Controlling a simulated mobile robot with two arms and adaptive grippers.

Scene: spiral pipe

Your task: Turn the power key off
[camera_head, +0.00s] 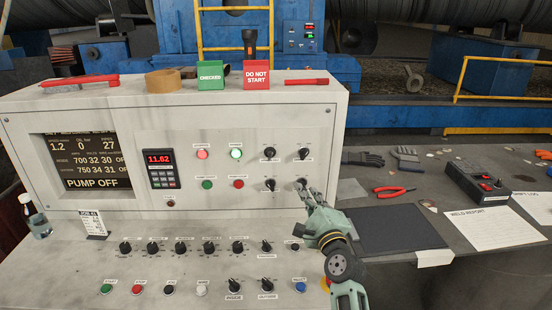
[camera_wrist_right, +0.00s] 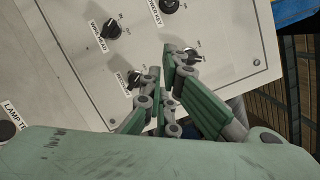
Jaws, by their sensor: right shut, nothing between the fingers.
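The power key (camera_head: 270,153) is a small black knob at the upper left of a group of dark knobs on the right of the console's upright panel. In the right wrist view, the knob (camera_wrist_right: 169,5) is cut by the top edge, with its POWER KEY label beside it. Its exact setting is too small to tell. My right gripper (camera_head: 306,193) is shut and empty at the lower right knob of the group, below and right of the power key. Its grey-green fingers (camera_wrist_right: 162,60) show in the wrist view, apart from the power key. My left gripper is out of view.
Other knobs (camera_head: 304,153) surround the power key closely. Red and green buttons (camera_head: 236,154) lie to its left. Pliers (camera_head: 393,190) and a control box (camera_head: 478,183) lie on the right table.

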